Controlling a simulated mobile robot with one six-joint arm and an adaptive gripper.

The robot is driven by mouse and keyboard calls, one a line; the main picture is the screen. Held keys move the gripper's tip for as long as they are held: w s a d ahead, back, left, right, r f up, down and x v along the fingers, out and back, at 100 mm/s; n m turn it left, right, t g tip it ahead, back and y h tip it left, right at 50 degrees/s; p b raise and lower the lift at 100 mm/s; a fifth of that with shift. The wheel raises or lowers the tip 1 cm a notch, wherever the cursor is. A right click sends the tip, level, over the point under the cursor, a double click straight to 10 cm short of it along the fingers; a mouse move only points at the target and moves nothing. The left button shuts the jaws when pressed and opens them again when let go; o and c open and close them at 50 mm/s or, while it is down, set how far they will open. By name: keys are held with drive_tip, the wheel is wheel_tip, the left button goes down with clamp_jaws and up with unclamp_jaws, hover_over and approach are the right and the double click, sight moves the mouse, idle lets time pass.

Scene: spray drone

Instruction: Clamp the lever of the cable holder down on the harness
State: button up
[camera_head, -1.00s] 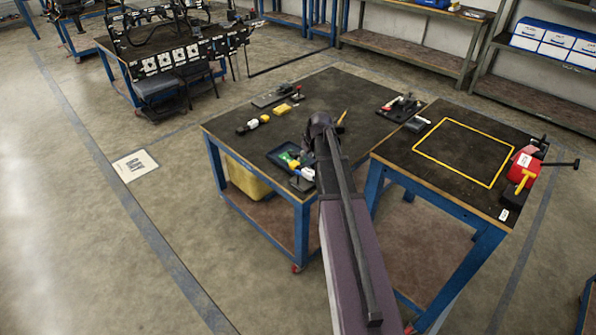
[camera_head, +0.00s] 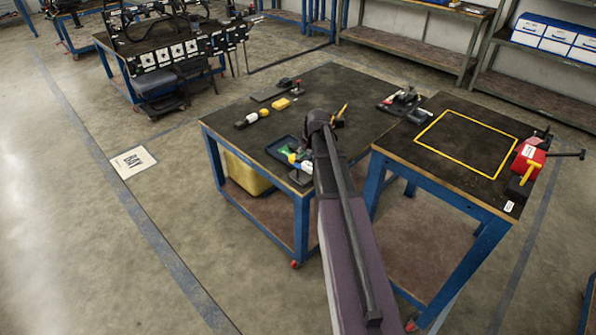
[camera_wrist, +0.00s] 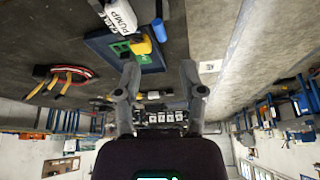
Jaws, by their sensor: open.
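My gripper (camera_wrist: 159,68) is open and empty in the wrist view, its two fingers apart. A dark tray (camera_wrist: 149,61) with green and yellow items lies beyond the fingertips; it also shows in the head view (camera_head: 275,154). A small dark fixture with a red knob (camera_head: 297,86) stands at the back of the middle table. Another dark fixture with red and white parts (camera_head: 402,98) stands at that table's right corner. In the head view my arm hides the gripper and part of the table.
A yellow block (camera_head: 281,103) is on the middle table (camera_head: 345,85). The right table (camera_head: 460,145) has a yellow outlined area, clear inside, and a red box (camera_head: 527,160) at its edge.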

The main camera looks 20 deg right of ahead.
sight(298, 167)
drive_tip(key=shift+b+x, duration=4.6)
drive_tip(key=shift+x, duration=0.65)
clamp_jaws()
drive_tip(key=shift+w+d, duration=0.1)
